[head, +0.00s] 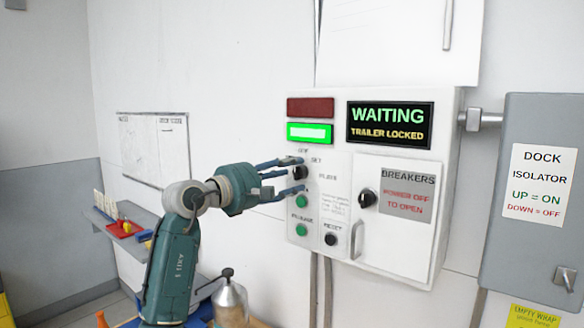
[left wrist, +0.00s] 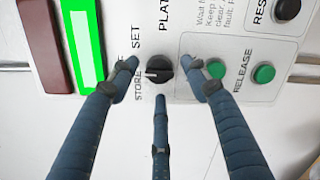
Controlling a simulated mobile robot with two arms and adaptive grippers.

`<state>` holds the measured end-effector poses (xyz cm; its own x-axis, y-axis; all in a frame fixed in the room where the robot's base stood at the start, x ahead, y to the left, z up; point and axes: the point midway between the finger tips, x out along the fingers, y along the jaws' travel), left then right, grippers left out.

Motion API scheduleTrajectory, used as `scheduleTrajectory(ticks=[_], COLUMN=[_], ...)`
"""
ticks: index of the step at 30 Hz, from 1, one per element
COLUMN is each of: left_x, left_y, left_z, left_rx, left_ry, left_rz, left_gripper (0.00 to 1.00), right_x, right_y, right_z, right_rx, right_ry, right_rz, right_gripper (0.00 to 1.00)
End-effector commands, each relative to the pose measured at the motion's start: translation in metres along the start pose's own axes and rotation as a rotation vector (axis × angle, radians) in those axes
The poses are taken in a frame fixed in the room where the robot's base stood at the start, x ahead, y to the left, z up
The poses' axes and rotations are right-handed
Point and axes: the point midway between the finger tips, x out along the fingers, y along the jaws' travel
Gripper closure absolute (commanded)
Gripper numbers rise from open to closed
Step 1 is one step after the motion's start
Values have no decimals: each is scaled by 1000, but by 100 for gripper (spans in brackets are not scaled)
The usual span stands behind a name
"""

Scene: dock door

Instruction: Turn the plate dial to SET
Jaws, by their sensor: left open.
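The plate dial (left wrist: 158,70) is a round black knob on the white control panel. Its pale pointer mark faces the STORE label (left wrist: 141,86); the SET label (left wrist: 135,38) is further round. My left gripper (left wrist: 159,74) has its three fingers spread around the dial, open, with gaps between tips and knob. In the head view my left gripper (head: 294,174) reaches the panel from the left, and the dial (head: 299,173) shows between its fingers. My right gripper is in neither view.
Green buttons (head: 301,202) and a black RESET button (head: 331,239) sit below the dial. Right of them is the BREAKERS door (head: 397,245) with a black knob (head: 367,198). The sign (head: 389,125) reads WAITING, TRAILER LOCKED. A grey dock isolator box (head: 530,255) stands at right.

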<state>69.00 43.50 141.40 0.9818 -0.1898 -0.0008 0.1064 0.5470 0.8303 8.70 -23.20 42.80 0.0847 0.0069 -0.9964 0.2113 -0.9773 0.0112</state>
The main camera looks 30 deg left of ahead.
Motion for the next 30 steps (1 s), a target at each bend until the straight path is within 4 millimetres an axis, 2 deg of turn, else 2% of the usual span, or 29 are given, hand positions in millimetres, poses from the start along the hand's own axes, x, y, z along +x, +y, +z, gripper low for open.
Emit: scheduleTrajectory(ticks=[4,12,18,19,30], left_x=[9,10,10,10,9], left_y=[0,-1,-1,-1,-3], left_z=[0,0,0,0,-3], left_rx=[0,1,1,1,56], left_ry=[0,0,0,1,9], left_rz=[-1,0,-1,-1,-9], left_gripper=[53,53,93,97,97], right_x=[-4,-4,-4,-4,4], right_y=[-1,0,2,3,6], right_z=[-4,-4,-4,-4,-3], right_rx=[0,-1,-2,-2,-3], right_ry=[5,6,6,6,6], right_rz=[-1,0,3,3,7], right_gripper=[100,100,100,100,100])
